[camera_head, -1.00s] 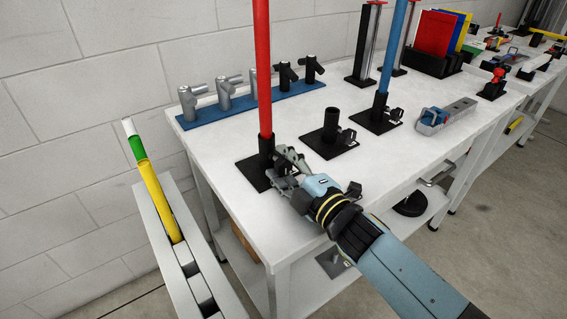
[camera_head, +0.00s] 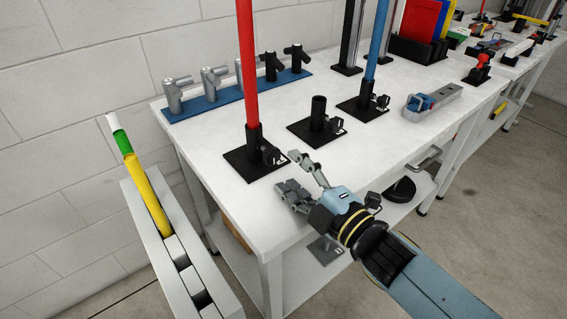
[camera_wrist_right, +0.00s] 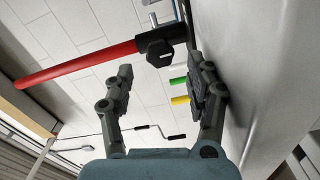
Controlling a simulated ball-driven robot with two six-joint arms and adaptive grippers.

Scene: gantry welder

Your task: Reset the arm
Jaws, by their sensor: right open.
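My right gripper (camera_head: 304,178) is open and empty over the front edge of the white table (camera_head: 229,200) in the head view. Its two fingers are spread apart in the right wrist view (camera_wrist_right: 160,92). The red pole (camera_head: 247,62) stands upright in a black holder (camera_head: 254,146) on a square base, beyond and left of the gripper, apart from it. The red pole lies ahead of the fingers in the right wrist view (camera_wrist_right: 85,63). My right arm comes in from the lower right. My left gripper is not in view.
An empty black holder (camera_head: 318,116) and a blue pole (camera_head: 378,42) in its holder stand further right. A blue rack (camera_head: 238,94) with several fittings lies at the back. A white channel (camera_head: 140,225) with a yellow, green and white rod (camera_head: 148,190) is left of the table.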

